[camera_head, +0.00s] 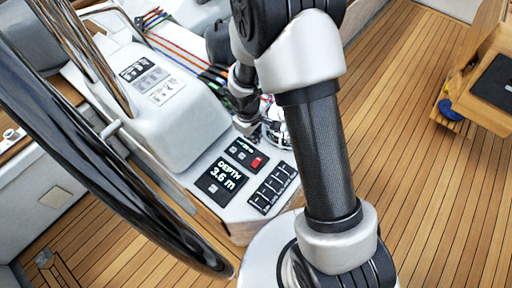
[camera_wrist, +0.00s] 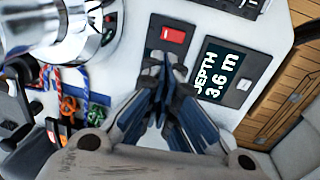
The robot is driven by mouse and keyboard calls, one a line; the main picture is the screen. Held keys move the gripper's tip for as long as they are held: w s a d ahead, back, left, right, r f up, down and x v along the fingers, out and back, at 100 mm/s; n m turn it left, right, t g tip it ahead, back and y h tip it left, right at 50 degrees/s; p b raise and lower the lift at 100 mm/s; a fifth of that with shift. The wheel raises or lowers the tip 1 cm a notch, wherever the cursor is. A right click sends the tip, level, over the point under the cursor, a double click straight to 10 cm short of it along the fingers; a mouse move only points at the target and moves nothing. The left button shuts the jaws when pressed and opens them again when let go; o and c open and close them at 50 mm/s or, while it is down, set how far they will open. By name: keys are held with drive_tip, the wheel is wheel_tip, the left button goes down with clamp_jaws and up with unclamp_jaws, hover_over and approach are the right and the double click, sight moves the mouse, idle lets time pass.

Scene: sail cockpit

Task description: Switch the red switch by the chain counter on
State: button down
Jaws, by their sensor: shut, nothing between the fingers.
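The red switch (camera_head: 257,162) sits on a small black panel on the white console, beside the depth display; it also shows in the wrist view (camera_wrist: 173,36) just beyond my fingertips. The chain counter panel (camera_head: 243,152) carries a small lit green readout, partly hidden by my fingers in the wrist view. My gripper (camera_wrist: 160,62) is shut and empty, its tips over the panel just short of the red switch. I cannot tell whether the tips touch the panel. In the head view my gripper (camera_head: 250,135) is small, at the panel's far side. The switch's on or off position is unclear.
The depth display (camera_head: 222,180) reads 3.6 m. A row of black switches (camera_head: 273,188) lies to its right. A shiny metal dome (camera_wrist: 78,28) stands close to my gripper. The large black wheel (camera_head: 110,170) is at left; coloured ropes (camera_head: 175,50) lie behind.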

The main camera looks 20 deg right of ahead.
sight(258, 157)
drive_tip(key=f+b, duration=0.2)
drive_tip(key=f, duration=0.2)
drive_tip(key=d+f+b, duration=0.1)
drive_tip(key=f+b, duration=0.1)
drive_tip(key=f, duration=0.3)
drive_tip(key=w+f+b, duration=0.1)
drive_tip(key=f+b, duration=0.1)
drive_tip(key=f, duration=0.2)
drive_tip(key=shift+d+f, duration=0.25)
drive_tip(key=shift+f, duration=0.05)
drive_tip(key=shift+w, duration=0.1)
